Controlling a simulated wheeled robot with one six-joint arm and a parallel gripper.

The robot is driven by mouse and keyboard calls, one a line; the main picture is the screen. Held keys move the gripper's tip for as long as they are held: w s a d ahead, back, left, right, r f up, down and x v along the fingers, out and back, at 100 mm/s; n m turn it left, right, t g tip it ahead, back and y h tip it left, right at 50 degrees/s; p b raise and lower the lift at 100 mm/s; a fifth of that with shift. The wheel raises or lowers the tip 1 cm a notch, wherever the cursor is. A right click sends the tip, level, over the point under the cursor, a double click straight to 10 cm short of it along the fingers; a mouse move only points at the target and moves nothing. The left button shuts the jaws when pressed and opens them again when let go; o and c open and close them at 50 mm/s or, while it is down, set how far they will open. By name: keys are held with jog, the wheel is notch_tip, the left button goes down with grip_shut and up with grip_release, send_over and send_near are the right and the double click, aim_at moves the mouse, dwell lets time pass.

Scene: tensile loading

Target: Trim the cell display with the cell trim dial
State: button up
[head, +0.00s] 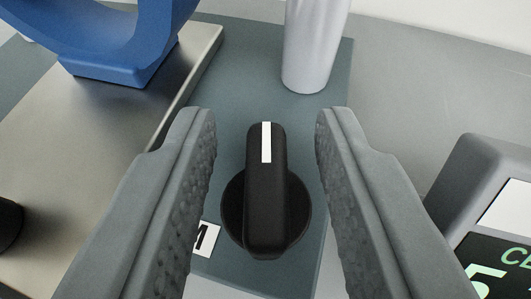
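The cell trim dial (266,200) is a black round knob with a raised bar and a white pointer line on the bar. The line is at the far end of the bar and points away from me, almost straight up in the picture. My gripper (267,125) is open, with one grey textured finger on each side of the dial and a gap on both sides. A label by the dial is mostly hidden by the left finger; only an "M" shows. The cell display (490,262) is at the lower right, cut off by the frame, with green characters including a "5".
A light grey cylinder (314,45) stands beyond the dial. A blue curved part (110,60) stands on a metal plate (70,130) at the left. A black round part (8,222) is at the left edge. The grey surface at upper right (420,90) is clear.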

jog(key=v, duration=1.7)
jog(key=shift+s, duration=0.2)
